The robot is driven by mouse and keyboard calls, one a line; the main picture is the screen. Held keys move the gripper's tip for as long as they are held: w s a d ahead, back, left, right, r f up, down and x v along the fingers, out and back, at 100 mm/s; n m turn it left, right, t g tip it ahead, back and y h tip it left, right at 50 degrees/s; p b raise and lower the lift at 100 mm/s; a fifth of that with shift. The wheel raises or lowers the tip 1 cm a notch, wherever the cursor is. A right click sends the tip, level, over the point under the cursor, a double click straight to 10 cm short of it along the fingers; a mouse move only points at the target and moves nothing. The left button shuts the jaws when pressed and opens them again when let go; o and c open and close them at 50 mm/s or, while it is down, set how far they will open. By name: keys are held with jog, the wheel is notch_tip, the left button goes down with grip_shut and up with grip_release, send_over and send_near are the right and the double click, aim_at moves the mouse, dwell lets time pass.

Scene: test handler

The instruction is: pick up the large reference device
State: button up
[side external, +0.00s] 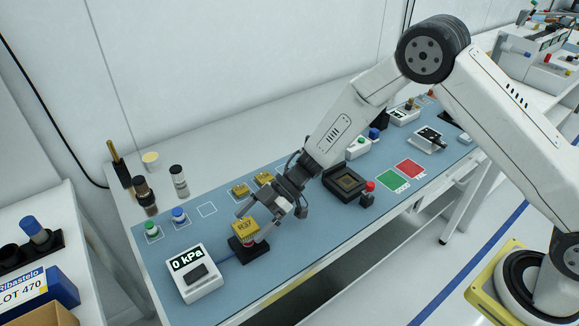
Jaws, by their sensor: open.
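A gold block marked "R37" (243,228) sits on a black stand near the front left of the blue mat. It looks larger than the other gold pieces, and I take it for the large reference device. My gripper (254,222) is open and low at this block, with one finger at its far side and one at its near right side. Whether the fingers touch it I cannot tell. Two smaller gold devices (240,189) (264,178) lie on the mat behind my gripper.
A white gauge reading "0 kPa" (193,272) stands left of the block. A black socket (345,181) and a red button (370,187) are to the right, then green (393,182) and red (410,168) pads. Dark cylinders (143,192) stand at the back left.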

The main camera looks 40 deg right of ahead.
jog(key=c, duration=1.2)
jog(key=shift+r, duration=0.15)
jog(key=shift+r, duration=0.7)
jog(key=shift+s+d+r, duration=0.95)
jog(key=shift+s+r, duration=0.95)
jog(key=shift+s, duration=0.25)
jog(key=shift+s+d+r, duration=1)
jog(key=shift+s+r, duration=0.85)
jog(key=shift+s, duration=0.25)
jog(key=shift+s+d+r, duration=0.95)
jog(key=shift+s+r, duration=0.95)
jog(key=shift+s, duration=0.25)
jog(key=shift+w, duration=0.15)
